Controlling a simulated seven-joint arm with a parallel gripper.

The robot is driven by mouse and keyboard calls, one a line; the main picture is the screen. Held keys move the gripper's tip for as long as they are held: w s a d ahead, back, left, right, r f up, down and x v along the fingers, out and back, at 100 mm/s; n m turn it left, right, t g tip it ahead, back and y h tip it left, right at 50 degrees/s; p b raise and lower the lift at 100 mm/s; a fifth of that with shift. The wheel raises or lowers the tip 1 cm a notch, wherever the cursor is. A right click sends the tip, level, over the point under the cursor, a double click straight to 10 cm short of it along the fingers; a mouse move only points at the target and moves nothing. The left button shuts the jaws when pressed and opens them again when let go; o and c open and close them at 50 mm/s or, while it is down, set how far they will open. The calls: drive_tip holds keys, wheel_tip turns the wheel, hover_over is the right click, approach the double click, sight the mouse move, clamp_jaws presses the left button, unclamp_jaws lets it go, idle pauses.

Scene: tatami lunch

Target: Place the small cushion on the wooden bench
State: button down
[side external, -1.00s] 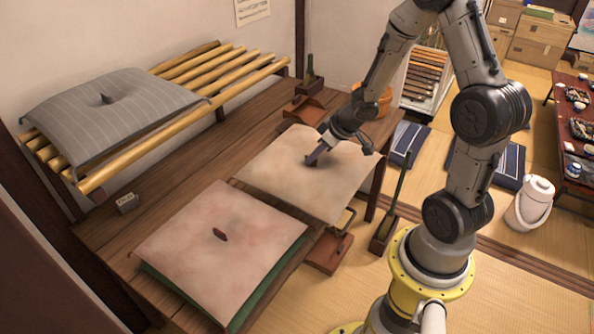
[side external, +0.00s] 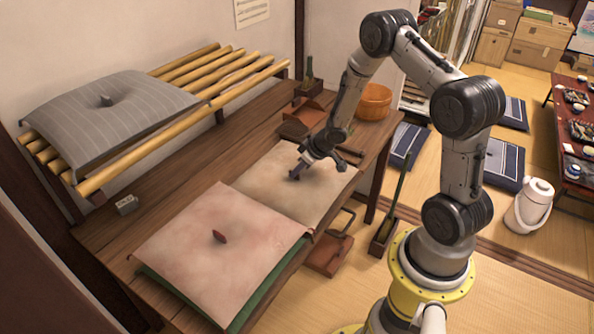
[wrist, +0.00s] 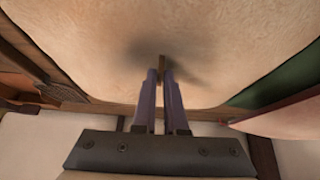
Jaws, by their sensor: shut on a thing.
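A pale beige cushion (side external: 305,205) is over the right part of the dark wooden bench (side external: 215,148). My gripper (side external: 296,174) points down at its middle and is shut on the small brown tuft there. In the wrist view, both purple fingers (wrist: 161,75) close around the tuft (wrist: 162,62), with the cushion (wrist: 230,45) spread beyond them. The cushion's near left side meets or overlaps a pinkish cushion (side external: 190,245). I cannot tell whether its underside touches the bench.
The pinkish cushion lies on a green one (side external: 262,292) at the bench's front. A grey striped cushion (side external: 125,115) covers the left of a bamboo slat rack (side external: 225,75). The bench's back strip is mostly clear.

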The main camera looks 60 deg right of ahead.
idle(0.3)
drive_tip(key=shift+f, duration=0.15)
drive_tip(key=c, duration=1)
unclamp_jaws()
drive_tip(key=shift+o, duration=0.2)
